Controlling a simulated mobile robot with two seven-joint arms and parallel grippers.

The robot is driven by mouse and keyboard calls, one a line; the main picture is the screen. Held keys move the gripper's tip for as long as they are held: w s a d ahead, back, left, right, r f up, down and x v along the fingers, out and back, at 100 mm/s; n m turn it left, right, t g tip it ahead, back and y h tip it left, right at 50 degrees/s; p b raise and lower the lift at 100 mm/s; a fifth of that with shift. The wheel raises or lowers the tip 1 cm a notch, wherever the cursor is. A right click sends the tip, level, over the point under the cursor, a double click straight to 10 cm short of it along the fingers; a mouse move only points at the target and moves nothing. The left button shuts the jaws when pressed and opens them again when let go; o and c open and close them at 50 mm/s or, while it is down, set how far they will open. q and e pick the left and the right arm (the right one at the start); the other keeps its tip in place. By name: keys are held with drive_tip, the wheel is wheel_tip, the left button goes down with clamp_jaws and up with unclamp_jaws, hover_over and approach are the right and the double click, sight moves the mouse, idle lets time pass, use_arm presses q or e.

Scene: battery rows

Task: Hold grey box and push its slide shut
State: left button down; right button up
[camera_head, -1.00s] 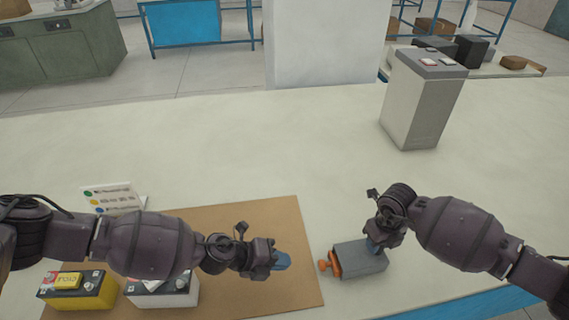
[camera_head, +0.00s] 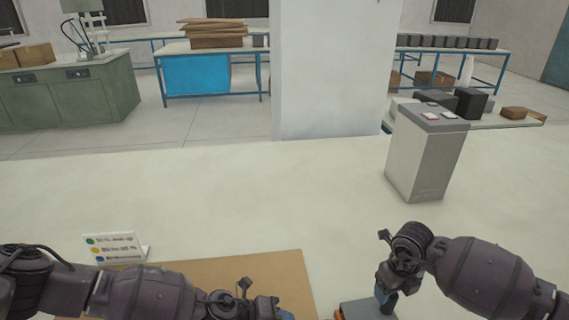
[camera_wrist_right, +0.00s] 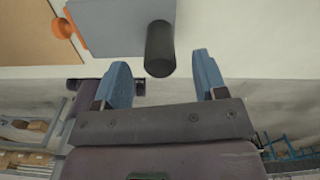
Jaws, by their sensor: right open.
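The grey box (camera_head: 356,311) lies at the bottom edge of the head view, mostly cut off. In the right wrist view the grey box (camera_wrist_right: 112,25) shows at the top, with a black cylindrical handle (camera_wrist_right: 160,50) on its near side and an orange part (camera_wrist_right: 63,27) at its left. My right gripper (camera_wrist_right: 160,66) is open, its blue fingers on either side of the handle's near end, with gaps on both sides. The right gripper (camera_head: 384,295) is at the box's right end in the head view. My left gripper (camera_head: 282,314) is at the bottom edge left of the box, its fingers mostly cut off.
A brown mat (camera_head: 275,272) lies under my left arm, with a small sign (camera_head: 117,248) behind it. A tall grey battery-like block (camera_head: 427,155) stands at the back right. The pale table (camera_head: 240,195) between them is clear.

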wheel_tip(320, 180, up, 7)
drive_tip(key=shift+f, duration=0.1)
idle(0.5)
